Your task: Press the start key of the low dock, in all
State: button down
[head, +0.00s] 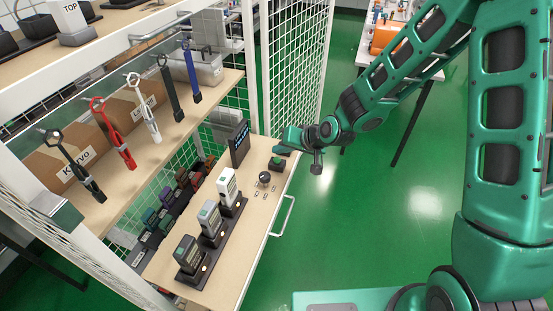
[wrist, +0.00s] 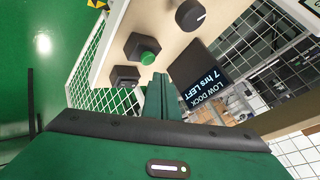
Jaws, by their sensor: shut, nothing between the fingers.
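The low dock's black display (head: 240,143) stands at the back of the low shelf; in the wrist view its sign (wrist: 205,90) reads "LOW DOCK 7 hrs LEFT". A key with a round green top on a black six-sided base (head: 277,163) sits in front of it; it also shows in the wrist view (wrist: 148,57). A second black six-sided base (wrist: 124,77) is beside it. My gripper (wrist: 160,78) is shut and empty, its tips close to the green top in the picture; contact cannot be told. In the head view, my gripper (head: 284,146) is over the shelf's far right end.
A black knob (head: 264,179) stands near the key. Testers (head: 210,217) stand in a black dock rail along the low shelf (head: 226,270). White wire mesh (head: 285,70) rises behind. A bar handle (head: 285,215) juts from the shelf front. The green floor to the right is open.

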aim_at(280, 162)
notch_tip(280, 162, up, 4)
jog(key=shift+r, duration=0.1)
dwell(0.4)
jog(key=shift+d, duration=0.1)
dwell(0.5)
jog(key=s+d+r+m+g+h, duration=0.1)
jog(key=s+d+r+h, duration=0.2)
jog(key=d, duration=0.7)
jog(key=s+d+r+g+h, duration=0.15)
jog(key=s+d, duration=0.35)
jog(key=d, duration=0.5)
jog(key=s+d+r+m+h, duration=0.1)
jog(key=s+d+r+h, duration=0.2)
jog(key=d, duration=0.6)
jog(key=s+d+r+m+g, duration=0.1)
jog(key=s+d+r, duration=0.1)
jog(key=s, duration=0.6)
jog(key=s+d+r+m+g, duration=0.1)
jog(key=s+d, duration=0.3)
jog(key=s, duration=0.4)
jog(key=s+d+r+m+g+y, duration=0.1)
jog(key=s+d+r+m+g, duration=0.1)
jog(key=s, duration=0.6)
jog(key=shift+s+d+r+m, duration=0.15)
jog(key=shift+d+r+m, duration=0.2)
jog(key=shift+d, duration=0.35)
